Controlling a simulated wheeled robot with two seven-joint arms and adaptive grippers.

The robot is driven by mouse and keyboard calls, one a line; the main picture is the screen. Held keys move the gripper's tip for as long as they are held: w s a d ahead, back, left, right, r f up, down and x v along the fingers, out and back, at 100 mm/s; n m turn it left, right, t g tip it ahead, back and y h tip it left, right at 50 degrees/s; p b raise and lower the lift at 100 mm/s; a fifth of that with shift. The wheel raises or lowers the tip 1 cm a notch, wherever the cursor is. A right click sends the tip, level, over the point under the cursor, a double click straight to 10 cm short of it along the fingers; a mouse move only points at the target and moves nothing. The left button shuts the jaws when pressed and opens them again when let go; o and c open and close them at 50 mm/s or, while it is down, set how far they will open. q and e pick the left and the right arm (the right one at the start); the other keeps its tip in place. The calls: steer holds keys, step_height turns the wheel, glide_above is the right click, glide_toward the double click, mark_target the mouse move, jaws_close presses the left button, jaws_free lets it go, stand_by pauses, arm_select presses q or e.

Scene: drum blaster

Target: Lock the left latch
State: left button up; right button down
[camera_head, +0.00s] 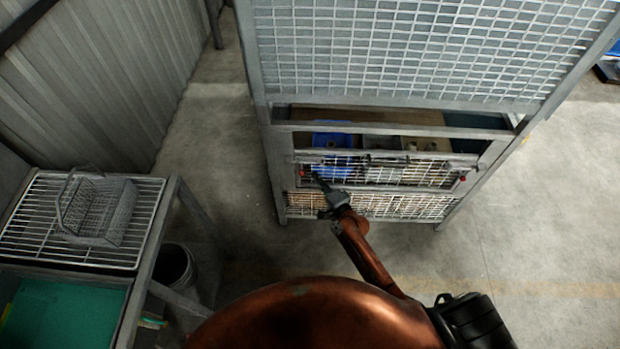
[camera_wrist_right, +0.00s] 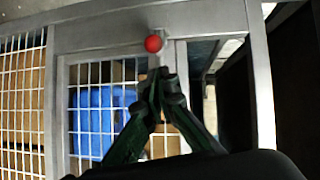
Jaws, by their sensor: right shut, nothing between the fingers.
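The left latch shows as a small red knob (camera_head: 303,173) at the left end of the mesh door (camera_head: 385,172) in the head view. In the right wrist view the red knob (camera_wrist_right: 153,43) sits on the grey frame, just beyond my fingertips. My right gripper (camera_head: 317,178) is at the left side of the door, close to this knob; in the wrist view its fingertips (camera_wrist_right: 160,76) are together and empty. Whether they touch the knob or latch, I cannot tell. A second red knob (camera_head: 462,178) is at the door's right end. My left gripper is not in view.
A grey metal cage (camera_head: 262,100) with wire mesh stands ahead. Blue bins (camera_head: 333,141) sit behind the door. At left are a rack table (camera_head: 150,240) with a wire basket (camera_head: 97,210) and a dark bucket (camera_head: 175,266). The floor right of the cage (camera_head: 550,210) is clear.

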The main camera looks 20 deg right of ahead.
steer(key=p+v, duration=0.1)
steer(key=v, duration=0.9)
steer(key=shift+s+d, duration=0.25)
steer(key=shift+d, duration=0.15)
steer(key=s+d+f+n+g+h, duration=0.1)
steer(key=s+d+f+n+g, duration=0.15)
steer(key=s+f, duration=0.65)
steer(key=s+d+f+n+g+h, duration=0.1)
steer(key=s+f+n+g, duration=0.35)
steer(key=f, duration=0.75)
steer(key=s+d+f+n+g, duration=0.1)
steer(key=s+d+f, duration=0.1)
steer(key=s+f, duration=0.75)
steer(key=s+f+n+g, duration=0.2)
steer(key=s+f, duration=0.3)
steer(key=s, duration=0.6)
steer(key=s+d+f+n+g+h, duration=0.1)
steer(key=s+f+n+g, duration=0.2)
steer(key=s, duration=0.7)
steer(key=s+f+n+g, duration=0.2)
steer(key=s+f, duration=0.5)
steer(key=s, duration=0.4)
steer(key=shift+s+d+h, duration=0.35)
steer(key=shift+h, duration=0.05)
